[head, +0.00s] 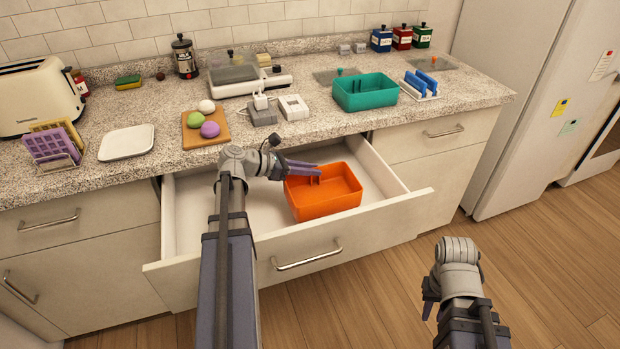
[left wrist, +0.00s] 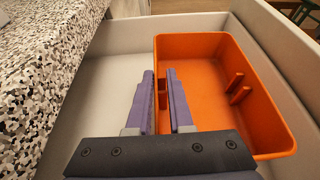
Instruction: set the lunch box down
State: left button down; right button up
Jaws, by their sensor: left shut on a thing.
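The orange lunch box (head: 335,200) is inside the open drawer, upright, with a small divider in it. It also shows in the left wrist view (left wrist: 215,50). I cannot tell whether the box's underside touches the drawer floor. My right gripper (head: 430,300) hangs over the wooden floor, away from the box; its jaw opening is not clear.
The open drawer (head: 200,250) has bare floor left of the box.

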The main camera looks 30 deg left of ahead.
pick_arm(q)
jog(key=shift+f, duration=0.4)
pick_arm(e)
jog(key=shift+f, duration=0.4)
pick_arm(q)
jog(key=shift+f+b, duration=0.65)
jog(key=c, duration=0.8)
grip_release()
pick_arm(e)
jog(key=shift+f, duration=0.6)
pick_arm(q)
jog(key=shift+r, duration=0.15)
